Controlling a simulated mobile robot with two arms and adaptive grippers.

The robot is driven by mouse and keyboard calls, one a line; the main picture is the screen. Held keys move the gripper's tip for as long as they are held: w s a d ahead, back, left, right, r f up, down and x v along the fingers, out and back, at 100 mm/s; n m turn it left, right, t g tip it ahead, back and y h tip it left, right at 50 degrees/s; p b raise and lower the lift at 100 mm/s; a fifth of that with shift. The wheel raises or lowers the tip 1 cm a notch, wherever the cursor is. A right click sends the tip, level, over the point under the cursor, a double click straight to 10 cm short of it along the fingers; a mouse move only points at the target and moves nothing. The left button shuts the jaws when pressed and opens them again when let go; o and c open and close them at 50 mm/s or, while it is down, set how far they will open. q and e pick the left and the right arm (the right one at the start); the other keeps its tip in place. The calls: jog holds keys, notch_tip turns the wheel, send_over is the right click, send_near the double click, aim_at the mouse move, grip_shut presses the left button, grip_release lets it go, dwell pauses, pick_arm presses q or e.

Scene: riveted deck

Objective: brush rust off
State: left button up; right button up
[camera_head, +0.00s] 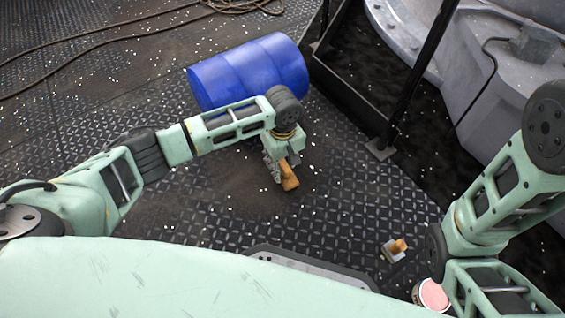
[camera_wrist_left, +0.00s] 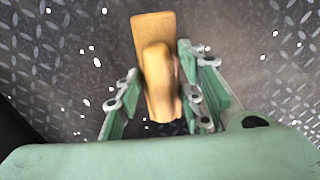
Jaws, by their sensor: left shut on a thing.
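My left gripper (camera_head: 278,168) is shut on a wooden-handled brush (camera_head: 289,176) low over the dark deck. In the left wrist view, the brush's tan wooden body (camera_wrist_left: 152,35) sits between the two green-padded fingers of the left gripper (camera_wrist_left: 160,98). Its bristles are hidden, and I cannot tell whether it touches the deck. Dull brownish staining (camera_head: 225,180) shows on the diamond-plate deck around the gripper. A second small object with an orange-brown wooden handle and pale base (camera_head: 396,248) stands on the deck at the lower right.
A blue barrel (camera_head: 250,70) lies on its side behind my left arm. A black post and frame (camera_head: 415,85) border the deck at the right, beside grey machinery (camera_head: 490,65). A dark hose (camera_head: 110,31) lies at upper left. Small white specks are scattered over the deck.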

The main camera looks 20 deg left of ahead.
pick_arm(q)
jog(key=shift+f, duration=1)
jog(key=shift+d, duration=0.1)
